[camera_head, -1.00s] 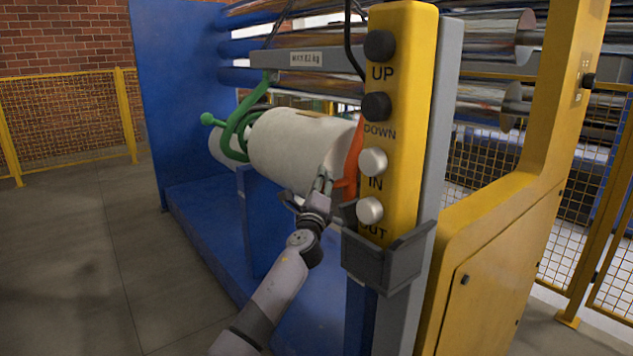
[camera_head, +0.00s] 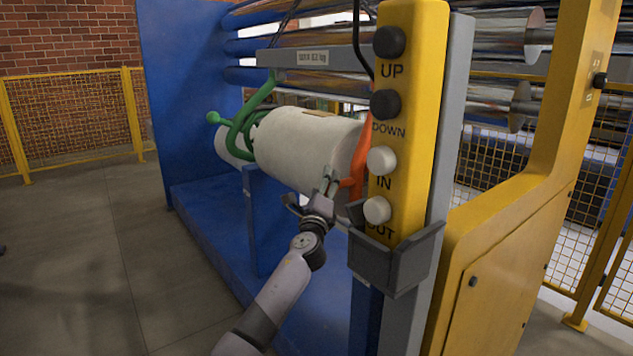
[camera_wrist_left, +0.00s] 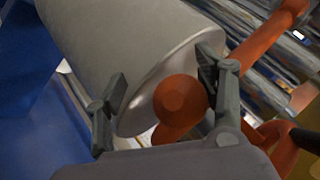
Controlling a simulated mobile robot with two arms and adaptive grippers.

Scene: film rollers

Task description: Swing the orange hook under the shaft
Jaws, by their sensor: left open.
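The orange hook (camera_head: 361,155) hangs at the near right end of the white roll (camera_head: 300,148), partly hidden behind the yellow button panel. My left gripper (camera_head: 329,184) is at that end of the roll, beside the lower part of the hook. In the left wrist view, the hook's round orange knob (camera_wrist_left: 181,99) lies between the open fingers of my left gripper (camera_wrist_left: 163,66), nearer the right finger. I cannot tell whether a finger touches it. The green hook (camera_head: 243,125) is at the roll's far end. The shaft is not clearly visible.
The yellow button panel (camera_head: 411,120) with UP, DOWN, IN and OUT stands close at the right, in a grey holder (camera_head: 397,262). A grey beam (camera_head: 318,57) crosses above the roll. The blue frame (camera_head: 190,90) stands behind. Open floor (camera_head: 90,250) lies at the left.

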